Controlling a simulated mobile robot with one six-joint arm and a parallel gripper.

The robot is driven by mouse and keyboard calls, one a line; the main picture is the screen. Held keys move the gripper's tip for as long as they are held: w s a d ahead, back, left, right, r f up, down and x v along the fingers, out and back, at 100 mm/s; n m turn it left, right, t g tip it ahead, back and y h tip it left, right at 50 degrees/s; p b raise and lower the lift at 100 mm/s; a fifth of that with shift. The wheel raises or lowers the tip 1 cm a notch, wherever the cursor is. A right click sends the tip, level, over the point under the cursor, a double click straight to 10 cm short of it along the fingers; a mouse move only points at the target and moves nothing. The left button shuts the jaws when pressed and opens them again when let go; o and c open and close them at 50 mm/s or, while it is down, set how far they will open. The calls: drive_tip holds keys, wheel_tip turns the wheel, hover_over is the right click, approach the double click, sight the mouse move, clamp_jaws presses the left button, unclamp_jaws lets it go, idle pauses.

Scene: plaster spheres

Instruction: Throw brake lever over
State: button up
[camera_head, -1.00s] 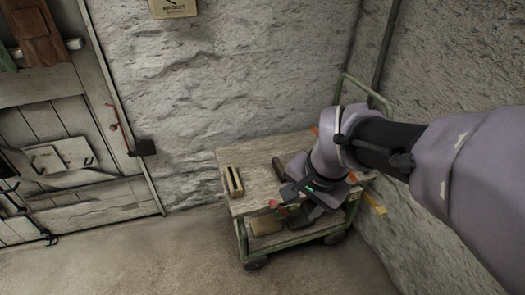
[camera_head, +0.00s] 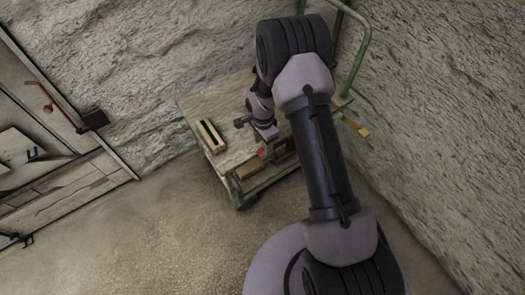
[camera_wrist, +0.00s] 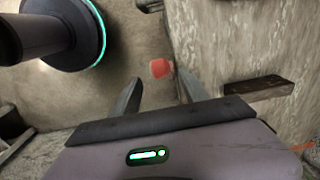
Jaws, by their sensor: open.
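The brake lever appears as a red-tipped part (camera_head: 262,152) at the front edge of a wooden-topped cart (camera_head: 190,104). Its red knob (camera_wrist: 161,68) shows in the wrist view, just beyond and between my two fingertips. My gripper (camera_wrist: 159,90) is open with nothing between the fingers. In the head view my gripper (camera_head: 266,143) is low over the cart's front edge, close to the red tip. The lever's shaft is mostly hidden, and contact with the fingers cannot be told.
The cart's green handle (camera_head: 362,55) rises at the back right. Rough walls stand behind and right. Floor in front is open.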

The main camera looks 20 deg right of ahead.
sight(263, 150)
drive_tip(key=shift+w+f+b, duration=0.1)
drive_tip(key=shift+f+b, duration=0.3)
drive_tip(key=shift+f, duration=1.6)
drive_tip(key=shift+c, duration=0.2)
drive_tip(key=c, duration=1.1)
clamp_jaws()
